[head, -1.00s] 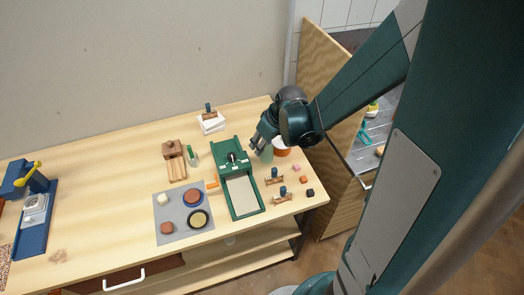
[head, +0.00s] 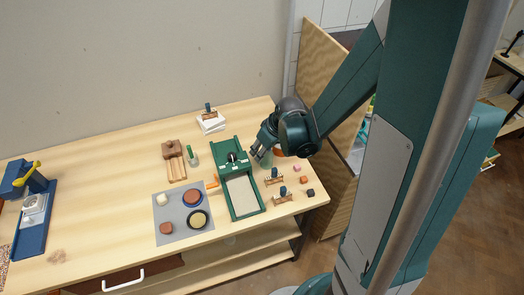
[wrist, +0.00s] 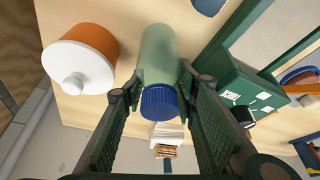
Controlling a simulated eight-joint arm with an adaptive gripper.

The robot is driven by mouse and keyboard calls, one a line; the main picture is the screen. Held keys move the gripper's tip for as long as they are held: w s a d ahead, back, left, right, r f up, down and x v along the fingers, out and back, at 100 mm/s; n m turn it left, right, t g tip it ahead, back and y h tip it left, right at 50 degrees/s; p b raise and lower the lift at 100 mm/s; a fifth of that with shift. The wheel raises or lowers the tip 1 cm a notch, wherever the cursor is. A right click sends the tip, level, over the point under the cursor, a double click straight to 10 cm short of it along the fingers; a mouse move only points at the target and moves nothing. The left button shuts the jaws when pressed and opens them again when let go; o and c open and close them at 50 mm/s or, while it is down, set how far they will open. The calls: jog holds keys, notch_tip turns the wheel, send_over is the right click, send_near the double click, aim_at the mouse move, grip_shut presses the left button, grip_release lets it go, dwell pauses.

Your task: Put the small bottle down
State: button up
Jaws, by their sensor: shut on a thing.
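The small bottle is pale green with a blue cap; it shows in the wrist view (wrist: 158,58) between my two fingers, cap toward the camera. My gripper (wrist: 160,90) is shut on it near the cap. In the head view my gripper (head: 258,151) is low over the right part of the table, beside the green press. The bottle (head: 266,159) shows there as a small pale green patch, partly hidden by the gripper. I cannot tell whether its base touches the table (head: 100,215).
An orange jar with a white lid (wrist: 92,50) stands close beside the bottle. The green press (head: 238,170) is on the other side. Small stamps (head: 276,178) and coloured cubes (head: 304,180) lie nearer the table's right front. The table's left middle is mostly clear.

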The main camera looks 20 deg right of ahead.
aim_at(271, 156)
jog(key=shift+f, duration=0.15)
jog(key=o, duration=0.5)
jog(key=shift+c, duration=0.2)
jog(key=o, duration=0.5)
jog(key=shift+c, duration=0.2)
jog(key=shift+r, duration=0.25)
jog(key=shift+p+v, duration=0.75)
jog(key=shift+v, duration=5.15)
jog(key=shift+s+r, duration=0.1)
